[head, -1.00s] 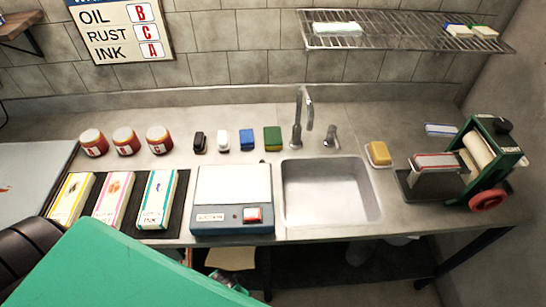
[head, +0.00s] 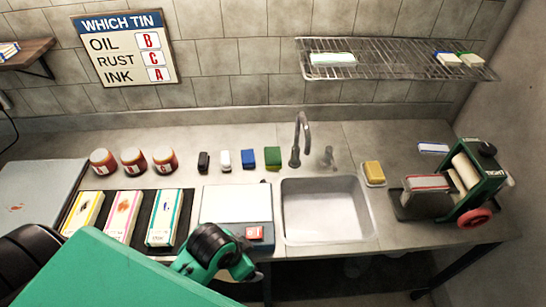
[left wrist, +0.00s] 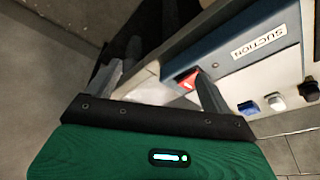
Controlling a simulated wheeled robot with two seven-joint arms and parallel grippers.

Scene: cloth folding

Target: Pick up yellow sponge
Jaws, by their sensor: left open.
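The yellow sponge (head: 374,170) lies in a small pale dish (head: 374,183) on the counter, just right of the sink in the head view. It is not visible in the left wrist view. My left gripper (left wrist: 160,85) shows two grey fingers spread apart and empty in the left wrist view, near the front of the blue suction box (left wrist: 240,62) and its red switch (left wrist: 187,81). In the head view my left arm crosses the box's front, well left of the sponge; its fingers are not distinguishable there. My right gripper is not in view.
The sink (head: 325,210) and its faucet (head: 298,142) lie between the suction box and the sponge. A green roller machine (head: 470,180) stands right of the sponge. Several small coloured blocks stand behind the box. A wire shelf (head: 395,58) hangs above.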

